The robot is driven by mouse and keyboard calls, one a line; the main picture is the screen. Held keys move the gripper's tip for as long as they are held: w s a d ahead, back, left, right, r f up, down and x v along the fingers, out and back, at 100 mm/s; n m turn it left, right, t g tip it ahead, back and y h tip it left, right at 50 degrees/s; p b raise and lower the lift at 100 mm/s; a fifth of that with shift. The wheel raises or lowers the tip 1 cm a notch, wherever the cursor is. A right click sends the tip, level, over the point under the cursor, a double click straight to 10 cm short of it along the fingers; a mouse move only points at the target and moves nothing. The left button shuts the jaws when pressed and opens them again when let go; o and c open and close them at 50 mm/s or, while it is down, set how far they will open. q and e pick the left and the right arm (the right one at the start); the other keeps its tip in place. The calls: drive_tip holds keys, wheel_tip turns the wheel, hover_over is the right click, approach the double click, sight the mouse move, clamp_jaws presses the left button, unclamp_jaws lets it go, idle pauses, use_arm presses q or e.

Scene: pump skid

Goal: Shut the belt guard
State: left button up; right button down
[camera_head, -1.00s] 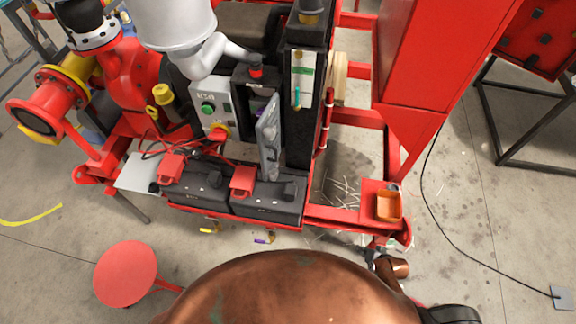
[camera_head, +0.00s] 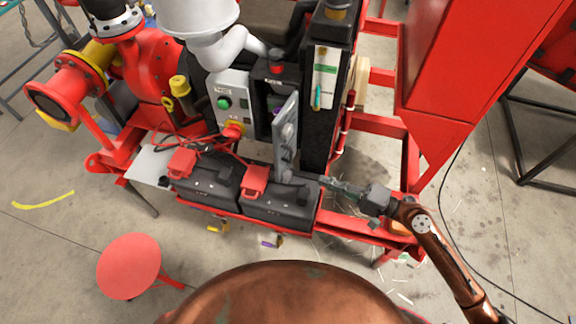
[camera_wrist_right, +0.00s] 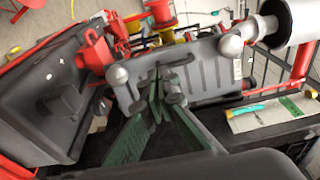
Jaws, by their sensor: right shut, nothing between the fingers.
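A grey ribbed upright panel (camera_head: 285,137) stands out from the open front of a dark box (camera_head: 262,98); it appears to be the belt guard, swung open. It also shows in the right wrist view (camera_wrist_right: 205,75), with round knobs along its edge. My right gripper (camera_head: 322,182) reaches in from the right, low by the panel's bottom edge. In the right wrist view its green-grey fingers (camera_wrist_right: 163,85) are shut and empty, with their tips in front of the panel's face. Whether they touch it I cannot tell. My left gripper is out of view.
Black battery-like boxes with red tops (camera_head: 278,204) stand just below the panel. A tall black housing with a label (camera_head: 320,105) rises close on the panel's right. A switch box (camera_head: 231,98) with cables is to its left. A round red stool (camera_head: 129,266) stands at front left.

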sight(278, 163)
drive_tip(key=p+x, duration=0.3)
drive_tip(key=x, duration=0.9)
drive_tip(key=shift+w, duration=0.1)
drive_tip(key=shift+w+a+f, duration=0.1)
drive_tip(key=shift+w+a, duration=0.1)
drive_tip(key=shift+a, duration=0.25)
drive_tip(key=shift+p, duration=0.35)
